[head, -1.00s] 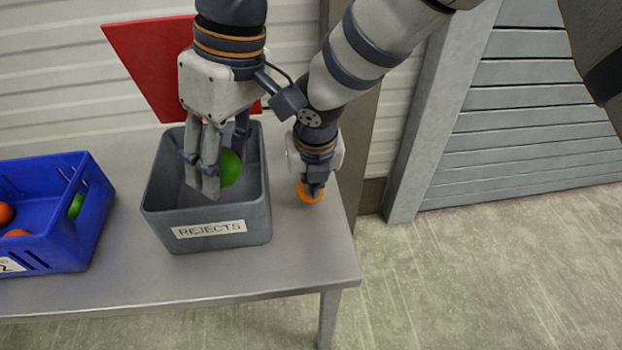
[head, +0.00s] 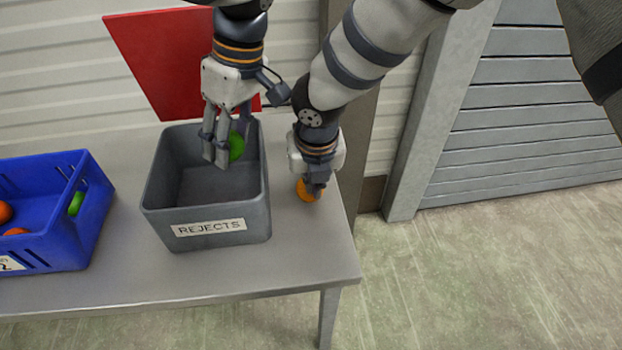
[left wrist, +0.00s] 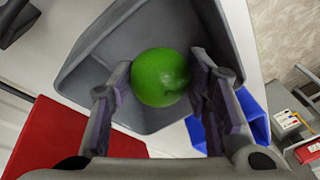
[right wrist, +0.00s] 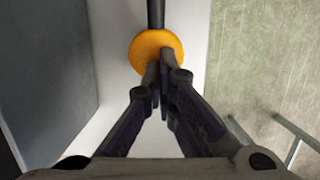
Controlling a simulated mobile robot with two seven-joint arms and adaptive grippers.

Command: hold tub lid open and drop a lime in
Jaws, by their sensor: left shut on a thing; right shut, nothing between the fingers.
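The grey tub (head: 205,240) labelled REJECTS stands on the table, and its red lid (head: 160,65) is raised behind it. My left gripper (head: 230,152) is shut on a green lime (head: 237,147) and holds it over the back right part of the tub's opening. The lime (left wrist: 160,77) sits between both fingers in the left wrist view. My right gripper (head: 315,188) is shut and empty beside the tub's right side. Its fingertips (right wrist: 163,72) are at an orange knob (right wrist: 147,45) on a dark bar; whether they press on it I cannot tell.
A blue crate (head: 60,250) with orange fruit (head: 6,212) and a green fruit (head: 76,204) stands left of the tub. The table (head: 190,282) is bare in front, and its right edge lies close to the knob.

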